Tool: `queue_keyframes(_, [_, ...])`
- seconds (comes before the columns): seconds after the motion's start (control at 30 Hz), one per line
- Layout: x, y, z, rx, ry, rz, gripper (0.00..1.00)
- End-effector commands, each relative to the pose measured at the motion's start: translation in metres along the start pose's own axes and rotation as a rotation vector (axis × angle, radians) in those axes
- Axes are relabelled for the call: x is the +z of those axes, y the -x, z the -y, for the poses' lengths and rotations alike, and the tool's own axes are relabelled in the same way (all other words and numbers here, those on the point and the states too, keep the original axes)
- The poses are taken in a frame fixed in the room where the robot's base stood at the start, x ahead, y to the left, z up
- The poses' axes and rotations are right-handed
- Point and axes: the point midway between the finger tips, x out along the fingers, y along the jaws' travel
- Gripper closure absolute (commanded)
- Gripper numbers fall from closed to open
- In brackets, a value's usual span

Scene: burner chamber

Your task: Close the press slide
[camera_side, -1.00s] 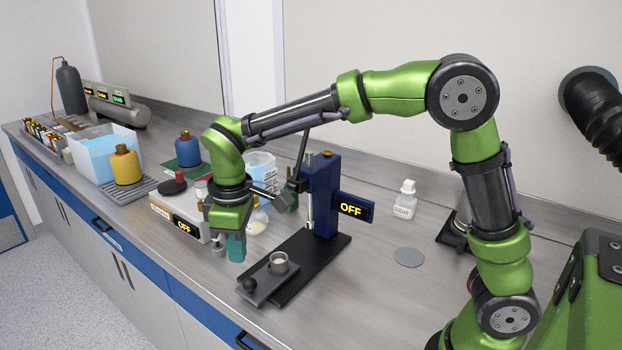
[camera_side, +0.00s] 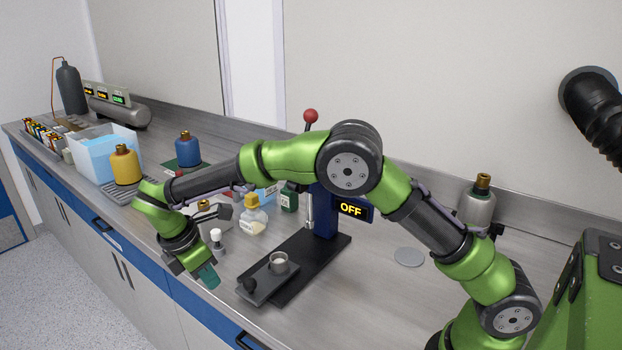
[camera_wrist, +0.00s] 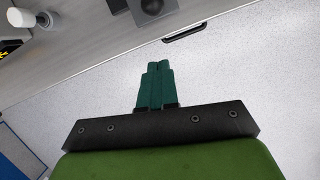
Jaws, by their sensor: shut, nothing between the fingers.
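The press (camera_side: 324,215) is a dark blue column on a long black base, with a red-knobbed lever and a display reading OFF. Its slide (camera_side: 262,286) is a dark plate pulled out at the front end of the base. A small light cup (camera_side: 279,261) stands on the slide, and a black knob (camera_side: 249,284) is at its front. My gripper (camera_side: 208,277) is shut and empty, tilted, to the left of the slide and apart from it. In the wrist view my teal fingers (camera_wrist: 158,66) are together over the floor, and part of the slide (camera_wrist: 150,10) shows at the top.
A small white-topped tool (camera_side: 217,240) stands behind my gripper. A grey disc (camera_side: 409,257) lies to the right. The counter's front edge and a drawer handle (camera_wrist: 185,31) are close to my gripper.

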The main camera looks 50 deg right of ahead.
Motion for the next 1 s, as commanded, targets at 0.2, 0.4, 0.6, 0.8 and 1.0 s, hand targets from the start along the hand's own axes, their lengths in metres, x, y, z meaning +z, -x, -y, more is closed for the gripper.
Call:
queue_keyframes(0.2, [0.005, -0.043, 0.0, -0.002, -0.003, 0.001, 1.0])
queue_keyframes(0.4, [0.028, -0.054, 0.0, -0.001, -0.003, -0.001, 1.0])
queue_keyframes(0.6, [0.035, -0.057, 0.0, 0.001, -0.002, -0.001, 1.0])
queue_keyframes(0.8, [0.035, -0.057, 0.0, 0.001, -0.002, -0.001, 1.0])
queue_keyframes(1.0, [0.046, -0.06, -0.003, -0.001, -0.005, 0.0, 1.0])
